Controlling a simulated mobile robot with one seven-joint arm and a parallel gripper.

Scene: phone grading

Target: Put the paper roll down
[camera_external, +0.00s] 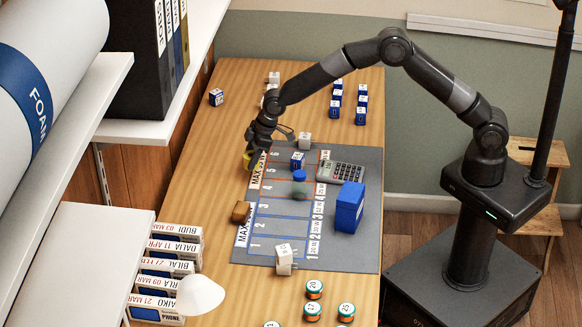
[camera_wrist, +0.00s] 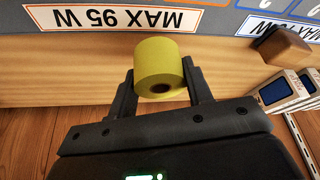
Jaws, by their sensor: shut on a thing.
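The paper roll is a small yellow roll with a dark hole in its end; it shows in the wrist view (camera_wrist: 160,68) between the two fingers of my gripper (camera_wrist: 162,92). My gripper is shut on it. In the external view a bit of the yellow roll (camera_external: 247,161) shows at the tip of my gripper (camera_external: 252,152), by the left edge of the grey mat (camera_external: 282,265). The fingers partly hide it there.
A brown block (camera_external: 241,211) sits at the mat's left edge. A blue box (camera_external: 348,207), a calculator (camera_external: 341,172) and several labelled cubes stand on or around the mat. Phone boxes (camera_external: 172,252) line the left side. Bare wood (camera_external: 215,180) lies left of the mat.

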